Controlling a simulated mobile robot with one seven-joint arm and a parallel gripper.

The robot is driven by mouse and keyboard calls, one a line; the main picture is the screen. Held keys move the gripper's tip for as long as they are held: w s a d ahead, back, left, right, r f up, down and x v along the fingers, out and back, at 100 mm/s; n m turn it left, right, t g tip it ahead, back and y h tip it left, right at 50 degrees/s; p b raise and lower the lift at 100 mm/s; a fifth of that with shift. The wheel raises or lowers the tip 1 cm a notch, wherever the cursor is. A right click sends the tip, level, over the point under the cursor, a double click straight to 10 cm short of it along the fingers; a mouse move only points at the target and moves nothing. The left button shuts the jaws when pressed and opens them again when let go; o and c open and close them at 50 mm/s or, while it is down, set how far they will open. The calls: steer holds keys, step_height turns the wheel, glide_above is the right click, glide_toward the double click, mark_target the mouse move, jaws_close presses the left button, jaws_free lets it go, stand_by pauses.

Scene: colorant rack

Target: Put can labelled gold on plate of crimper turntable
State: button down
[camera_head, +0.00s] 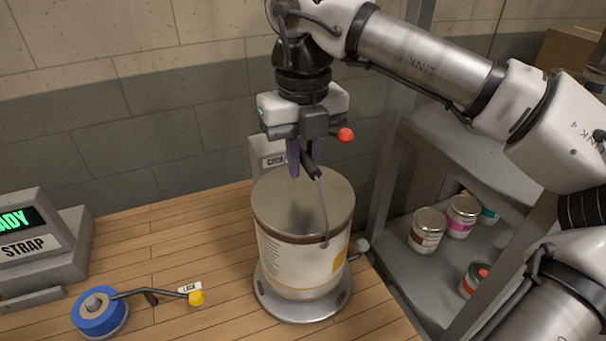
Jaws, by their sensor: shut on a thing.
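A large can (290,262) with a grey metal lid and a pale label with a yellow-gold patch is over the round grey plate (312,309) of the crimper turntable. It looks upright and about centred; I cannot tell whether its base fully rests on the plate. The label's words are too small to read. My gripper (304,168) is above the lid, pointing down, its purple fingers shut on the dark grip (311,163) of the can's raised wire handle. The crimper body (268,153) stands behind, partly hidden by the can and gripper.
A metal shelf (400,262) with several small cans stands at the right. A tiled wall is behind.

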mark_target(303, 195)
steer(key=shift+f+p, duration=0.35)
steer(key=shift+f, duration=1.55)
steer(key=shift+f, duration=0.2)
steer(key=c, duration=1.4)
jaws_free()
steer(key=shift+r, duration=0.15)
step_height(303, 195, up, 12)
steer(key=shift+r+b, duration=0.1)
steer(key=shift+b, duration=0.8)
